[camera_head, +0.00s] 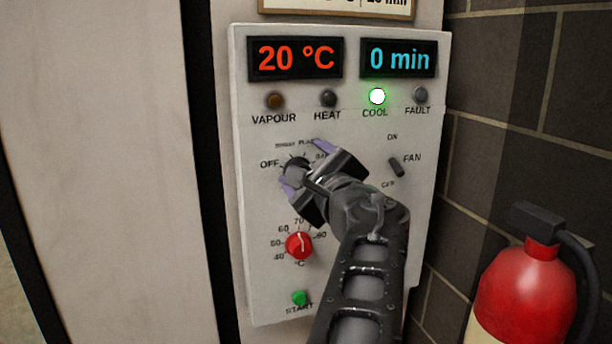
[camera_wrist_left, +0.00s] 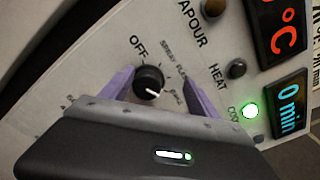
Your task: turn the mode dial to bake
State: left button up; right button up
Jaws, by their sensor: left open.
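The mode dial (camera_head: 294,168) is a dark round knob on the pale control panel (camera_head: 265,215). It also shows in the left wrist view (camera_wrist_left: 149,79), with OFF at its upper left. A white mark on it points to the lower right, toward the small last label, which is hard to read. My left gripper (camera_head: 306,166) is open, its purple fingertips on either side of the dial. In the left wrist view the gripper (camera_wrist_left: 156,75) has one finger on each side of the knob; I cannot tell whether they touch it. My right gripper is not in view.
The red temperature knob (camera_head: 299,245) and green start button (camera_head: 300,298) are below the dial. The fan switch (camera_head: 396,167) is to its right. The cool lamp (camera_head: 377,97) is lit green; displays above read 20 °C and 0 min. A red extinguisher (camera_head: 525,295) stands at lower right.

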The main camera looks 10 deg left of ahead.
aim_at(298, 120)
pick_arm(q)
notch_tip(298, 120, up, 8)
jog(key=shift+f+p, duration=0.2)
jog(key=shift+p, duration=0.45)
jog(key=shift+s+f, duration=0.1)
